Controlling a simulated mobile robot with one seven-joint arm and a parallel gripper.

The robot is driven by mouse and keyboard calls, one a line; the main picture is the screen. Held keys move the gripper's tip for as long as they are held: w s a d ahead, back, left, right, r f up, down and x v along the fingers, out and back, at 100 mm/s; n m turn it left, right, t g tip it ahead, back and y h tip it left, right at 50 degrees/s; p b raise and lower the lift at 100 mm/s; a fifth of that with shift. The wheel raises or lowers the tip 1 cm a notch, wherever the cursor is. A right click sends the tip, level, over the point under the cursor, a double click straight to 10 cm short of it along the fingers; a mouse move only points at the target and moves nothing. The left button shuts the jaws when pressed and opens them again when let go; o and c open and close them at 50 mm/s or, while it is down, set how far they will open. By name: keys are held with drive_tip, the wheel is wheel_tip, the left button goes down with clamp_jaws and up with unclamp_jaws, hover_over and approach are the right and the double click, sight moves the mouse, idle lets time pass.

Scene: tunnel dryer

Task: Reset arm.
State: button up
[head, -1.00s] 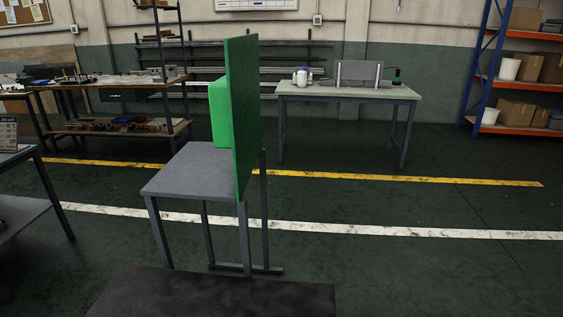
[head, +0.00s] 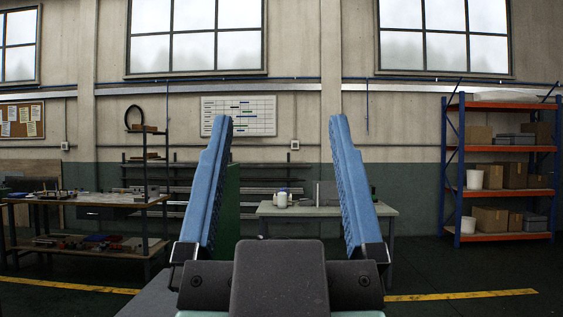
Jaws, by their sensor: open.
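My gripper (head: 278,185) stands upright in the middle of the head view, close to the camera. Its two blue ribbed fingers are spread wide apart with nothing between them. Its dark body fills the bottom centre. Behind it, a green upright panel (head: 232,200) shows partly, mostly hidden by the left finger. A grey table top (head: 150,299) shows at the lower edge, left of my gripper, and the rest of it is hidden.
A workbench (head: 85,199) with tools stands at the left. A light-topped table (head: 300,211) with a white bottle (head: 282,198) stands behind my gripper. A blue and orange shelf (head: 500,193) with boxes is at the right. The floor between this table and shelf looks clear.

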drive_tip(key=shift+s+r, duration=0.15)
wheel_tip(320, 180, up, 10)
drive_tip(key=p, duration=1)
idle(0.3)
